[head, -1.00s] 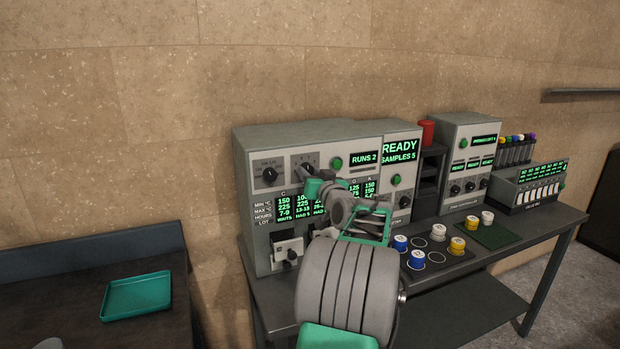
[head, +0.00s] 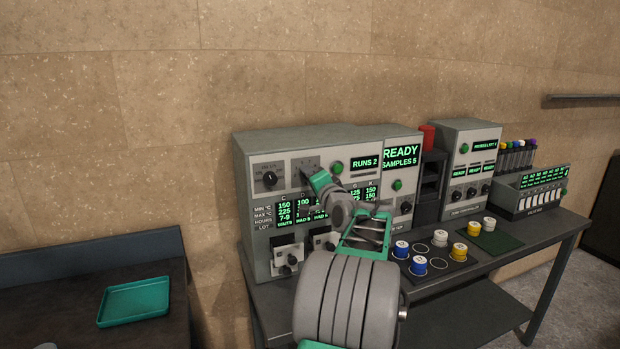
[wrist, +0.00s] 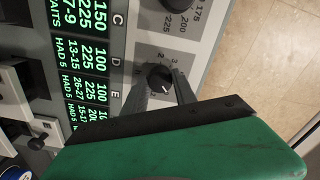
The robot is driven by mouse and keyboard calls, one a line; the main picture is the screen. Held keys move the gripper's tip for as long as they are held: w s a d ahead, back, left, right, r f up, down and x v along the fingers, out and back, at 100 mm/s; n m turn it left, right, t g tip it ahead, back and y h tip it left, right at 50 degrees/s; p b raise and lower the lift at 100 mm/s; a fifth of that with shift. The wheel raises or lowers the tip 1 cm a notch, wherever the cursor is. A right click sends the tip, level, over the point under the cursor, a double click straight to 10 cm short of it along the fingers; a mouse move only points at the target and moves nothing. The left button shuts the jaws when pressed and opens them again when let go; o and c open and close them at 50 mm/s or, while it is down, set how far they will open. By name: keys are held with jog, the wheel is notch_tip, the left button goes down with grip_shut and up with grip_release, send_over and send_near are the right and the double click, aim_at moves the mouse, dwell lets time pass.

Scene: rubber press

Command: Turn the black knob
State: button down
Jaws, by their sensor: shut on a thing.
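The black knob (wrist: 158,76) is a small round knob with a pale pointer line, set in a grey panel with a numbered scale around it. In the wrist view, the two dark fingers of my gripper (wrist: 160,86) stand on either side of it, shut on it. In the head view, my gripper (head: 308,173) reaches the front of the grey machine (head: 252,215) at this small dial and hides the knob. A larger black knob (head: 269,179) with a temperature scale sits to its left on the same machine. It shows in part at the top of the wrist view (wrist: 178,4).
A green button (head: 337,167) and a "RUNS 2" display (head: 364,162) are right of my gripper. Small latched fixtures (head: 287,258) stick out below. Several capped jars (head: 418,264) stand on the bench at right. A green tray (head: 134,302) lies on the left table.

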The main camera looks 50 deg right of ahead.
jog(key=m+p, duration=0.1)
jog(key=m, duration=0.2)
jog(key=m+p, duration=0.2)
jog(key=m, duration=0.2)
jog(key=m+p, duration=0.1)
jog(key=m, duration=0.2)
jog(key=shift+r+m+p, duration=0.25)
jog(key=shift+m+p, duration=0.05)
jog(key=shift+p, duration=0.05)
jog(key=shift+m, duration=0.3)
jog(key=c, duration=1)
grip_release()
jog(key=shift+f, duration=0.15)
